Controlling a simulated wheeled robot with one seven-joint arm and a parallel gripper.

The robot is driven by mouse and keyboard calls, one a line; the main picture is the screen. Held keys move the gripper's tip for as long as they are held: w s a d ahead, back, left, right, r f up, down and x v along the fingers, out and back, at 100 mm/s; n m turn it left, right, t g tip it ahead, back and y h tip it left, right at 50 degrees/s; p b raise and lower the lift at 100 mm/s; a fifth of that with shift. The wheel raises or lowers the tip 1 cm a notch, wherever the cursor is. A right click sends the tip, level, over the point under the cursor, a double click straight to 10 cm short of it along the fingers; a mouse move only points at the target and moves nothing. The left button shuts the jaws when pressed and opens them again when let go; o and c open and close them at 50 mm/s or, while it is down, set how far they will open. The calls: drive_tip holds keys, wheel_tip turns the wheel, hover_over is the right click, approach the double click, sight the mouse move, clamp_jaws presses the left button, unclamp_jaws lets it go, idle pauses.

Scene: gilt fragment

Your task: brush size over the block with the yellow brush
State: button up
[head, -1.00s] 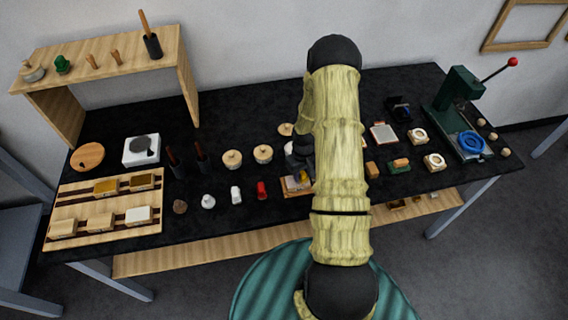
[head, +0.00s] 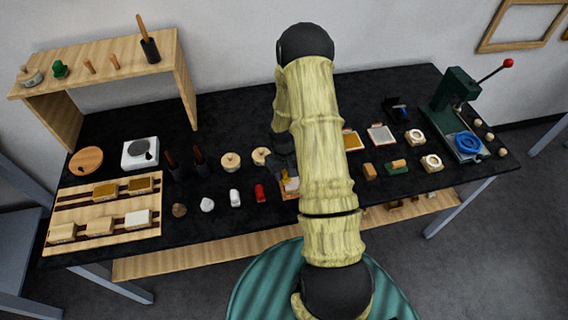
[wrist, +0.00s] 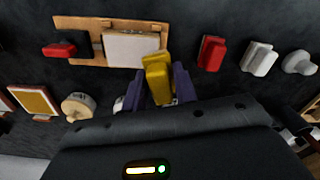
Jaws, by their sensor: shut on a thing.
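The yellow brush (wrist: 157,82) is clasped between the two fingers of my gripper (wrist: 164,90) in the wrist view. A small patch of the brush (head: 284,175) shows below my arm in the head view. The pale block (wrist: 128,48) lies on a wooden board (wrist: 84,24). The brush's far end overlaps the block's near right corner in the wrist view; I cannot tell whether they touch. In the head view the block (head: 292,185) is partly hidden by my arm and gripper (head: 283,168).
A red-topped piece (wrist: 59,50) lies at the board's left. A red piece (head: 260,192) and white pieces (head: 235,197) stand left of the board in the head view. Round lidded pots (head: 231,161) stand behind. A green press (head: 455,105) stands far right.

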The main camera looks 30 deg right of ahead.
drive_tip(key=shift+w+a+r+p, duration=0.1)
drive_tip(key=shift+r+p, duration=1.2)
drive_tip(key=shift+r, duration=0.9)
drive_tip(key=shift+w+f, duration=0.1)
